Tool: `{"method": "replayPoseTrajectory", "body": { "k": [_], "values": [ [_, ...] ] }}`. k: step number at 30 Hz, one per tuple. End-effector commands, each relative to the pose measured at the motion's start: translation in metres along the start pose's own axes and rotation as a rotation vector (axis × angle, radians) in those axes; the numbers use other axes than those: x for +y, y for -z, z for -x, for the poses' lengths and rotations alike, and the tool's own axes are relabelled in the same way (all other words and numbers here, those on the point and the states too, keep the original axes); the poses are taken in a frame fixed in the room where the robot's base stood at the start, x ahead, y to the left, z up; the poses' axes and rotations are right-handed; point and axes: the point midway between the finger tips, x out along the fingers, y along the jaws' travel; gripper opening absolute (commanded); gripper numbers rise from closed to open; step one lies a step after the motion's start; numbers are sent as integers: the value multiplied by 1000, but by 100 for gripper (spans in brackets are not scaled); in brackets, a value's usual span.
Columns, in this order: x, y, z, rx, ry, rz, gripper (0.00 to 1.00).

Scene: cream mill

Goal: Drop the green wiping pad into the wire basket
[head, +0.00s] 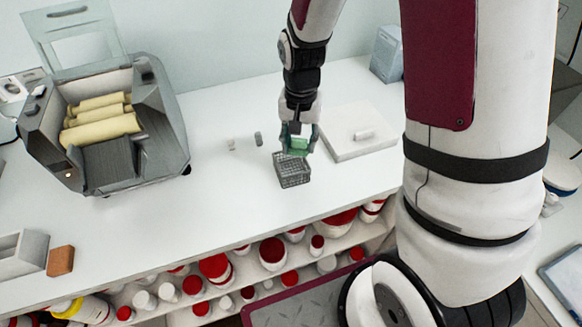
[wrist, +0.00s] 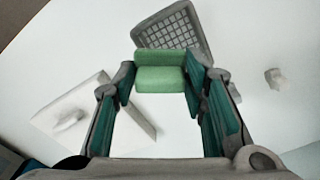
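The green wiping pad (head: 299,145) sits between the fingers of my gripper (head: 300,140) in the head view. The wrist view shows the pad (wrist: 160,78) spanning the gap between the two teal-lined fingertips (wrist: 160,84), with the fingers against its ends. The grey wire basket (head: 293,172) stands on the white counter, just in front of and below the gripper. In the wrist view the basket (wrist: 178,24) lies beyond the pad, and the pad covers part of its edge.
A white board (head: 352,147) with a small white object on it lies right of the basket. Two small items (head: 258,139) stand to the left. A grey machine with yellow rolls (head: 105,125) is further left. The counter's front edge is near the basket.

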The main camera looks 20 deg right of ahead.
Motion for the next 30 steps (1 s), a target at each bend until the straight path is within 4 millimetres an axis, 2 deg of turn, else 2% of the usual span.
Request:
{"method": "replayPoseTrajectory", "body": {
  "k": [1,3,12,16,20,30],
  "values": [
    [0,0,0,0,0,0,48],
    [0,0,0,0,0,0,63],
    [0,0,1,0,0,0,63],
    [-1,1,8,3,2,0,63],
    [-1,1,29,5,3,0,63],
    [0,1,95,4,2,0,63]
  ]
}}
